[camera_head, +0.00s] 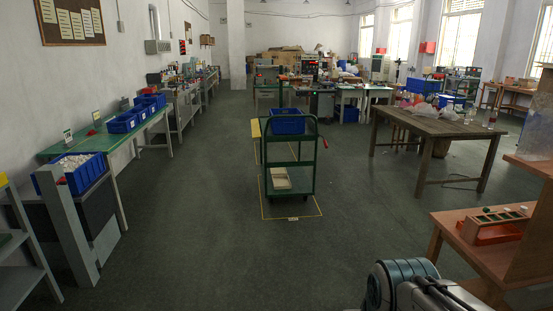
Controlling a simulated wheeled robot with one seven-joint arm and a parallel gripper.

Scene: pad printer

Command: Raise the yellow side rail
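A green trolley (289,195) stands upright in the middle of the floor, with a blue crate (287,123) on its upper level and a pale box (280,178) on its lower deck. A small yellow piece (256,128) shows at the trolley's upper left side; I cannot tell whether it is the yellow side rail or how it is hinged. My gripper is out of view; only part of my arm shows at the bottom right, well apart from the trolley.
A yellow floor line (292,218) surrounds the trolley's base. Green benches (130,137) with blue bins stand along the left wall. A wooden table (432,125) stands right of the trolley, and a brown bench (462,242) is near at right. Floor before the trolley is clear.

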